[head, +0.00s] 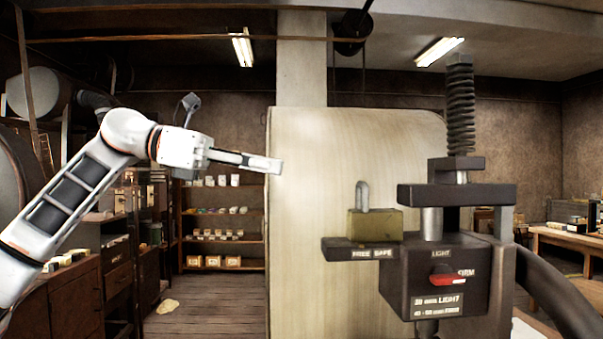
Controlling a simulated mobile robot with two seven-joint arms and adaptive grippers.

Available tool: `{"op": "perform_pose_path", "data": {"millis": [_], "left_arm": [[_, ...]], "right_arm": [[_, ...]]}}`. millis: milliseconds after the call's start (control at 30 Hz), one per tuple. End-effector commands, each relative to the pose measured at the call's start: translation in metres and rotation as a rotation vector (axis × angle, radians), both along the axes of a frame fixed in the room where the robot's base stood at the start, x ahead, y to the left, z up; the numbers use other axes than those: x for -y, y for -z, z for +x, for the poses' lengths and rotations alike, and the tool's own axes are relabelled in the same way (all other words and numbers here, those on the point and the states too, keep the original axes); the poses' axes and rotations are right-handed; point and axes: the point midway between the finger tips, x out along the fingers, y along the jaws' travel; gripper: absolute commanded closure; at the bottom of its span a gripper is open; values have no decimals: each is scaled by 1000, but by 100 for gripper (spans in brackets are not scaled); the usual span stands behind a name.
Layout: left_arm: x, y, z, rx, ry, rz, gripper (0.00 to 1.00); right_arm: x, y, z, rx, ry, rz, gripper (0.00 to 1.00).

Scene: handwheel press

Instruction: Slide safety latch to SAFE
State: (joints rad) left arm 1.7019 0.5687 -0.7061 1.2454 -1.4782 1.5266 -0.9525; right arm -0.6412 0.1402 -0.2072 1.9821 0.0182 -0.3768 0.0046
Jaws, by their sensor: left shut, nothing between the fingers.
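The safety latch (375,226) looks like a brass-coloured block with an upright grey loop at its left end. It sits on a dark ledge (338,250) on the left side of the press. The ledge's front edge is marked FREE at left and SAFE at right. The block stands behind and above these words; its exact setting is unclear. My left gripper (277,165) is shut and empty, pointing right. In the picture it is left of the latch and higher, apart from it. My right gripper is not in view.
The dark press body (395,283) has a red lever (446,280) between LIGHT and FIRM labels. A threaded screw (460,105) rises above its crossbar (455,196). A large pale curved panel (310,240) stands behind. Shelves (221,220) stand further back at left.

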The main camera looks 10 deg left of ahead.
Motion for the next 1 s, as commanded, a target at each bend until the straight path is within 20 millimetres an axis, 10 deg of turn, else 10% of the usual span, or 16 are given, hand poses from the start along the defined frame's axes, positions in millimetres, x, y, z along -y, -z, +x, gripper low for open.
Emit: {"op": "perform_pose_path", "data": {"millis": [600, 1000], "left_arm": [[107, 22, 20, -3, 4, -1, 100], [126, 26, 24, -2, 2, -2, 100]], "right_arm": [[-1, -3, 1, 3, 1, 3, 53], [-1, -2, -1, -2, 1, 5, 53]]}}
